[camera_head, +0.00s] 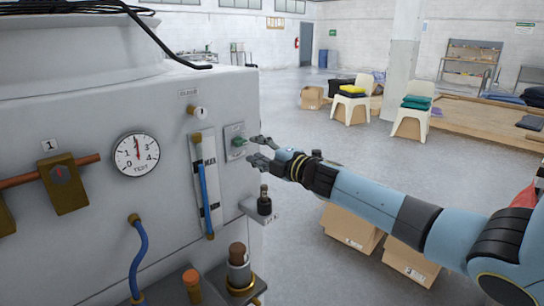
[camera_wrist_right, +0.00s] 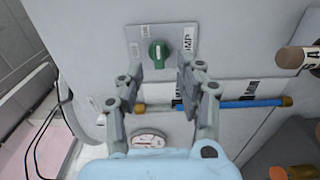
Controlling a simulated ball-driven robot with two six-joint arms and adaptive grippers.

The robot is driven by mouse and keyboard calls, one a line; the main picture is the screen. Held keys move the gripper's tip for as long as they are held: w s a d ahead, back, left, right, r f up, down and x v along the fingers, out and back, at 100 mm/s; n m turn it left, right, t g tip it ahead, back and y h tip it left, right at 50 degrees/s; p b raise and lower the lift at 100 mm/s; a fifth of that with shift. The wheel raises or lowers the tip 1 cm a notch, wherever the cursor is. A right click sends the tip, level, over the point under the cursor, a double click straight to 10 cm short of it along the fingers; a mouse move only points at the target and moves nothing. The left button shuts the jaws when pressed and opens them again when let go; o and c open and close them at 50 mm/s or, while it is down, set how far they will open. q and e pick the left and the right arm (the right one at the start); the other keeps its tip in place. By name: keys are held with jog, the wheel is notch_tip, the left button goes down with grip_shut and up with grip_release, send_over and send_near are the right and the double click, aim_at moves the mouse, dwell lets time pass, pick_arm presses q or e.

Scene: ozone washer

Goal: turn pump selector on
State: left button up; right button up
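The pump selector (camera_head: 239,141) is a green knob on a small grey plate, on the right part of the washer's front panel. In the right wrist view the green knob (camera_wrist_right: 159,53) sits on its plate beside a partly visible "PUMP" label, just beyond the fingertips. My right gripper (camera_head: 256,149) comes in from the right and faces the selector. Its two fingers are spread with nothing between them, and in the right wrist view the gripper (camera_wrist_right: 160,72) is lined up with the knob. Contact with the knob is not visible. My left gripper is not in view.
The panel (camera_head: 95,115) also carries a round gauge (camera_head: 136,154), a blue tube (camera_head: 205,198), a blue hose (camera_head: 138,255) and a brass valve (camera_head: 63,184). A small dark-topped fitting (camera_head: 264,202) stands below my right gripper. Cardboard boxes (camera_head: 351,230) lie on the floor beneath my arm.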

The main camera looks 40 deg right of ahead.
jog(key=s, duration=0.6)
jog(key=shift+s+d, duration=0.25)
jog(key=shift+s, duration=0.05)
jog(key=s+a+f+m+g+h+b, duration=0.1)
jog(key=s+f+m+g+b, duration=0.4)
jog(key=f, duration=1)
jog(key=s+a+f+m+h+b, duration=0.1)
jog(key=s+f+b, duration=0.2)
jog(key=s+f, duration=0.85)
jog(key=s+a+f+m+g+b, duration=0.1)
jog(key=s+f+m+g+b, duration=0.3)
jog(key=f, duration=1.5)
jog(key=s+a+f+m+g+b, duration=0.1)
jog(key=s+a+f+m+g, duration=0.1)
jog(key=s+f, duration=0.5)
jog(key=s+a+f+m+g+b, duration=0.2)
jog(key=s+f, duration=0.5)
jog(key=s, duration=0.7)
jog(key=s+a+f+m+g+b, duration=0.2)
jog(key=s+a+f+m+g, duration=0.2)
jog(key=s+f, duration=0.4)
jog(key=s+a, duration=0.1)
jog(key=s, duration=0.2)
jog(key=shift+s, duration=0.15)
